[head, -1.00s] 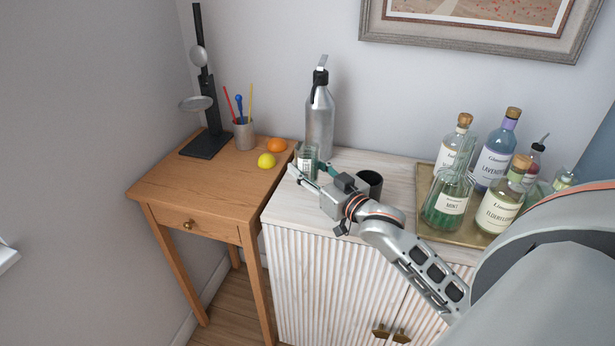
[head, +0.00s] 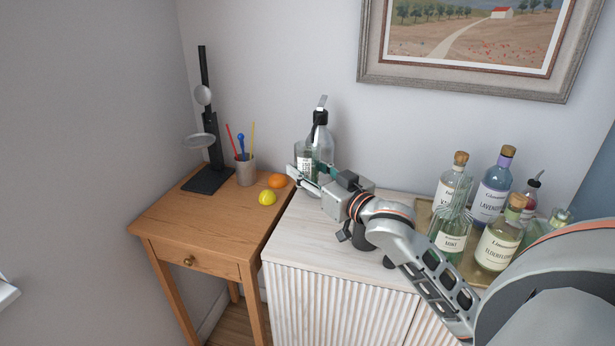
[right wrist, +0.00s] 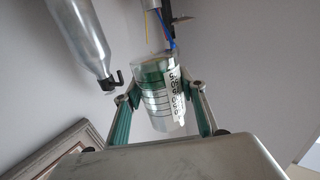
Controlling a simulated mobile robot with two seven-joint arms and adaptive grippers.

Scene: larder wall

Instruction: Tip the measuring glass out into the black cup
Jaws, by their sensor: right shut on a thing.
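My right gripper (head: 307,180) is shut on the measuring glass (head: 304,160), a clear glass with a label. It holds the glass about upright above the cabinet top, in front of the grey bottle. In the right wrist view the glass (right wrist: 160,98) sits between both fingers (right wrist: 163,108), with graduation marks and green at one end. The black cup (head: 361,242) stands on the cabinet below and to the right of the glass; my right gripper and wrist hide most of it. My left gripper is not in view.
The grey bottle (head: 321,145) stands close behind the glass. To the right, a tray (head: 424,212) holds several labelled bottles. A wooden side table (head: 165,213) at left carries a lemon (head: 267,197), an orange (head: 278,181) and a pen cup (head: 245,172). The cabinet's front left is clear.

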